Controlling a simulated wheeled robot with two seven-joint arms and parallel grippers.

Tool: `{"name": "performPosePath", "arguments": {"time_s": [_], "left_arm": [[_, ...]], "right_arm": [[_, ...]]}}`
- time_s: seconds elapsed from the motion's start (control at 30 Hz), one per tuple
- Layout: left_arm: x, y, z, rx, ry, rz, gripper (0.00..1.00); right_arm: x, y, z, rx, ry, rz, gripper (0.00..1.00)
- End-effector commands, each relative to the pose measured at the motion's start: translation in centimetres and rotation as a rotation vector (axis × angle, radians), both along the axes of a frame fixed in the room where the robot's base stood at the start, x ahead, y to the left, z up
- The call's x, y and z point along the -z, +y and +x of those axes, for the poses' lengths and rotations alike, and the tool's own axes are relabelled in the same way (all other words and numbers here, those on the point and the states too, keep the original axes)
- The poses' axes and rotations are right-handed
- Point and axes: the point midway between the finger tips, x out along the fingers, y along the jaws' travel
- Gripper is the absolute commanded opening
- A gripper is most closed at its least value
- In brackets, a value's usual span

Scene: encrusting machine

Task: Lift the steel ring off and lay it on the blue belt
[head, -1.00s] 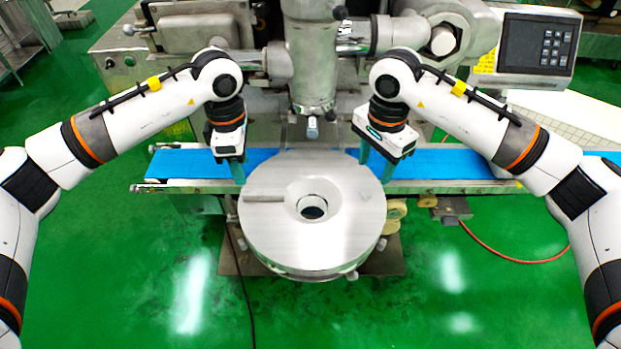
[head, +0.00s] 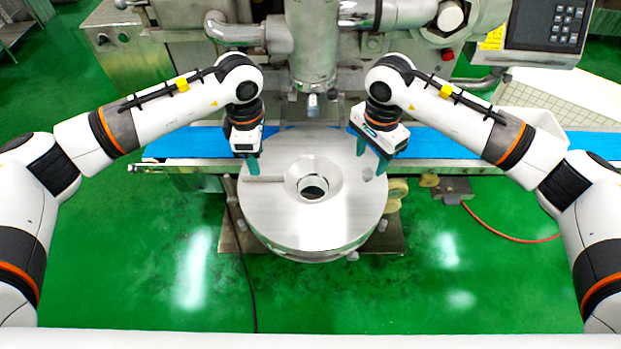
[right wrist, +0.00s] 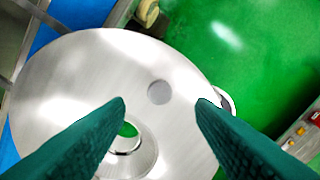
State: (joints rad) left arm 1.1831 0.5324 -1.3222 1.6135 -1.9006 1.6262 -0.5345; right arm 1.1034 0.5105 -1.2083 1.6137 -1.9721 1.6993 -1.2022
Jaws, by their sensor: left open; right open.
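The steel ring (head: 312,225) is a wide flat disc with a round hole in the middle, standing in front of the blue belt (head: 190,143). It fills much of the right wrist view (right wrist: 70,85), where a small round mark and the central hole show. My left gripper (head: 251,168) is at the ring's back left edge, fingers pointing down. My right gripper (head: 371,162) is at the back right edge, its open teal fingers apart with the ring's rim between or below them; it also shows in the right wrist view (right wrist: 160,105). I cannot tell whether either touches the ring.
The machine's steel nozzle column (head: 311,50) stands behind the ring, above the belt. A control panel (head: 545,25) is at the upper right. Belt is clear left and right of the ring. A red hose (head: 500,232) lies on the green floor.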

Motion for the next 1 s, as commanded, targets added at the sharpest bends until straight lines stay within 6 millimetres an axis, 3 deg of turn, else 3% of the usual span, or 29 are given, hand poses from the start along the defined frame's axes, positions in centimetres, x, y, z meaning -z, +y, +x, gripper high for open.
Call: {"name": "performPosePath", "arguments": {"time_s": [0.1,0.3,0.73,1.0], "left_arm": [[2.3,0.0,-0.1,0.001,0.004,0.001,0.45],[4.6,0.0,0.0,0.000,0.002,0.000,0.45],[5.4,0.0,0.0,0.001,-0.001,0.001,0.45],[5.4,0.0,0.0,0.000,-0.001,0.000,0.03]], "right_arm": [[2.3,0.0,-0.1,0.001,0.002,0.000,0.50],[4.6,0.0,0.0,0.000,0.001,0.001,0.50],[5.4,0.0,0.0,0.000,-0.001,0.001,0.50],[5.4,0.0,0.0,0.000,-0.001,0.001,0.07]]}}
